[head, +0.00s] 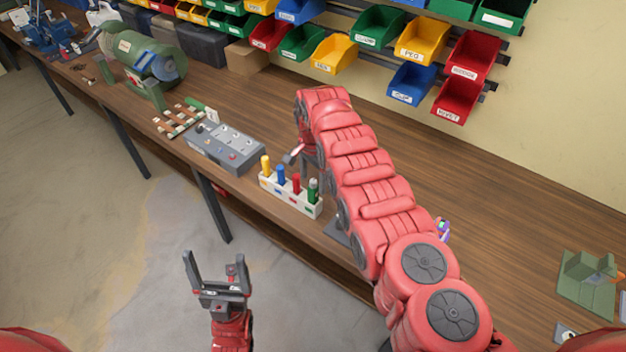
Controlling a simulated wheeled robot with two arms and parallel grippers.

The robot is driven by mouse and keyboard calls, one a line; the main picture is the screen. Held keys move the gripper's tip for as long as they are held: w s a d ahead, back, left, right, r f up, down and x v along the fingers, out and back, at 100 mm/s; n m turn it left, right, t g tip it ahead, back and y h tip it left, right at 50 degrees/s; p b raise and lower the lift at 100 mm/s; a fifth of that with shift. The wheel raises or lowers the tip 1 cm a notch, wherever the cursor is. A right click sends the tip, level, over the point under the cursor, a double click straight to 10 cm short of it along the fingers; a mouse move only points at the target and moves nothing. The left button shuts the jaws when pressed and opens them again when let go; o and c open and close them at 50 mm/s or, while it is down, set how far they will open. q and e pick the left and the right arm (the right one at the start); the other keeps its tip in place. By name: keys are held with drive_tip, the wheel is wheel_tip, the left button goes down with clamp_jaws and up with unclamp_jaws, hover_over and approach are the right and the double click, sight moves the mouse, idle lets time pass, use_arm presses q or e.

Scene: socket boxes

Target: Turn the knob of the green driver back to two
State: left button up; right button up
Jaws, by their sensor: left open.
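A white rack (288,202) on the bench holds upright drivers with yellow, blue, red and green handles. The green driver (313,188) is at the right end, close beside my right arm; its knob setting is too small to read. My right gripper (298,158) points down just behind the rack, partly hidden by my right arm, and I cannot tell whether its jaws are open or shut. A small grey-white piece shows beside it, unclear. My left gripper (216,270) is open and empty, in front of the bench over the floor, away from the rack.
A grey box with knobs (225,147) stands left of the rack. A green machine (145,65) is further left. Labelled bins (379,27) hang along the wall. A green fixture (588,284) lies at the far right. The bench right of my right arm is mostly clear.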

clamp_jaws()
drive_tip(key=shift+n, duration=1.2)
drive_tip(key=n+b, duration=0.1)
drive_tip(key=n, duration=0.1)
drive_tip(key=shift+f+n, duration=0.1)
drive_tip(key=shift+n, duration=0.6)
